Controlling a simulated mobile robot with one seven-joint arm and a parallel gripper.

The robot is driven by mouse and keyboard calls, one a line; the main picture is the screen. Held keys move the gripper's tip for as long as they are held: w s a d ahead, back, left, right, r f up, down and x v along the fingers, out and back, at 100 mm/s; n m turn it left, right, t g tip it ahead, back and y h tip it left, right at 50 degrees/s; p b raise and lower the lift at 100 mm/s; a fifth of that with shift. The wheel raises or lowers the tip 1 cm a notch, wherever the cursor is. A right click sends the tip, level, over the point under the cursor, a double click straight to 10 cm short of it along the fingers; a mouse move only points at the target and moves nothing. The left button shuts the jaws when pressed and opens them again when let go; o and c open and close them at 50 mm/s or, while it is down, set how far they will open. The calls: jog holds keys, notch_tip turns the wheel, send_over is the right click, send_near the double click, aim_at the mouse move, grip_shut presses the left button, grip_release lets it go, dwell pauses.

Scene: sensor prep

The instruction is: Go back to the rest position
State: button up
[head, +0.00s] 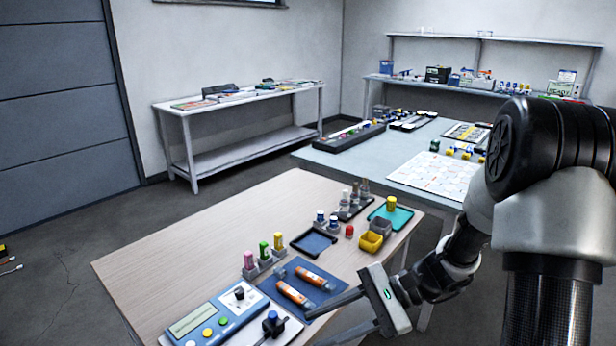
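My gripper (312,332) reaches in from the right over the front right part of the wooden table (190,235). Its two dark fingers are spread apart and point left, with nothing seen between them. The upper finger's tip shows close to a blue mat (313,272) that bears two orange-and-white tubes (292,292) (315,275). Whether the finger touches the mat or hovers above it I cannot tell. My arm comes down from the right edge and hides part of the floor and the pale table behind.
A blue-and-white device (207,318) lies left of the gripper, beside a stand with a dark-blue-topped item (270,325). Yellow bin (370,243) and teal tray (400,214) are farther right. The table's left part is clear.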

jog(key=s+d+r+n+t+h, duration=0.4)
jog(key=s+d+r+n+h, duration=0.15)
jog(key=r, duration=0.25)
jog(key=s+d+r+n+t+h, duration=0.3)
jog(key=s+d+r+n+h, duration=0.2)
jog(key=s+r+n+h, duration=0.15)
notch_tip(320, 180, up, 22)
jog(key=p, duration=2)
jog(key=shift+w+f+h, duration=0.25)
jog(key=shift+w+h, duration=0.15)
